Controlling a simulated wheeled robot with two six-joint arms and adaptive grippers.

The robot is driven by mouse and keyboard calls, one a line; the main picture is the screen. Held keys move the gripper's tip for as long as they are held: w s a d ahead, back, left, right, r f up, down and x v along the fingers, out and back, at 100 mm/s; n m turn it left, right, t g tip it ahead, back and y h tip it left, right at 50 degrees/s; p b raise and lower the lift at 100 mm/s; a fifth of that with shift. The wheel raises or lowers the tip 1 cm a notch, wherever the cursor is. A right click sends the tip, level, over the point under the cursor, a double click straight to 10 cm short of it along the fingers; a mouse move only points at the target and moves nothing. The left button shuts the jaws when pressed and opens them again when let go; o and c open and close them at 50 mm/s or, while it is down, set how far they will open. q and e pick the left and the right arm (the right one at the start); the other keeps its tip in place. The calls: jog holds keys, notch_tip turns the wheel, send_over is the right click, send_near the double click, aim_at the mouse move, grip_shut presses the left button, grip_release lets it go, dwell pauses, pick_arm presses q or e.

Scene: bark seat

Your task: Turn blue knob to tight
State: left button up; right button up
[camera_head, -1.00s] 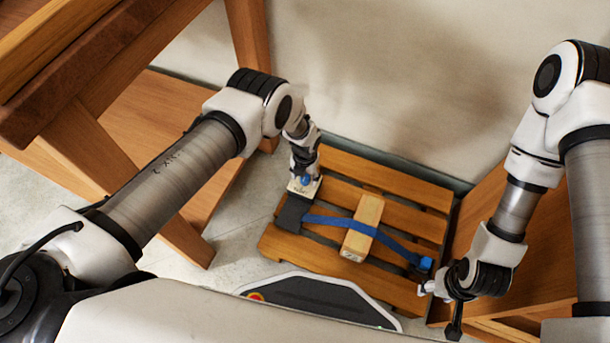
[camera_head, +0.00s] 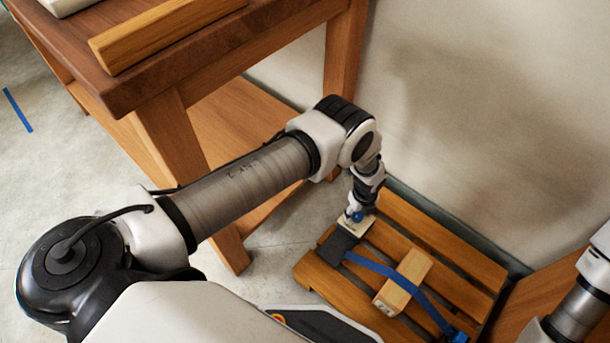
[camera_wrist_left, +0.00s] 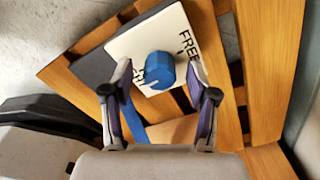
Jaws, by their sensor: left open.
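The blue knob (camera_head: 357,216) sits on a white plate (camera_head: 354,228) at the pallet's far left part. In the left wrist view the knob (camera_wrist_left: 160,70) stands on the white plate (camera_wrist_left: 126,44), which reads FREE at the right; lettering at the lower left is partly hidden. A pale mark shows on the knob's lower-left side. My left gripper (camera_head: 359,208) is at the knob. In the wrist view its open fingers (camera_wrist_left: 160,78) are on either side of the knob; I cannot tell whether they touch it. My right gripper is out of view.
A blue strap (camera_head: 395,274) runs from a dark pad (camera_head: 337,246) over a wooden block (camera_head: 404,282) on the slatted pallet (camera_head: 440,238). A wooden table (camera_head: 150,90) stands at the left, and the wall is behind. Part of my right arm shows at the right edge.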

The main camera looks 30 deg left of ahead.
aim_at(359, 214)
pick_arm(q)
jog(key=n, duration=0.6)
jog(key=shift+b, duration=0.3)
jog(key=n, duration=0.5)
jog(key=shift+f+n+b, duration=0.1)
jog(key=shift+n+b, duration=0.3)
jog(key=n+b, duration=0.1)
jog(key=n, duration=0.4)
jog(key=shift+n, duration=0.3)
jog(key=n+b, duration=0.1)
jog(key=n, duration=0.5)
jog(key=shift+n, duration=0.4)
notch_tip(359, 214, up, 8)
jog(key=p, duration=0.3)
jog(key=shift+p, duration=0.35)
notch_tip(359, 214, up, 8)
jog(key=a+p, duration=0.2)
jog(key=p, duration=0.5)
jog(key=s+a+r+n+g+p, duration=0.1)
jog(key=s+a+r+p, duration=0.3)
jog(key=s+r+p, duration=0.2)
jog(key=s+a+r+n+g+p, duration=0.1)
jog(key=s+a+r+p, duration=0.3)
jog(key=s+r+p, duration=0.3)
jog(key=shift+s+a+r+p, duration=0.35)
jog(key=shift+s+p, duration=0.2)
jog(key=shift+p, duration=0.4)
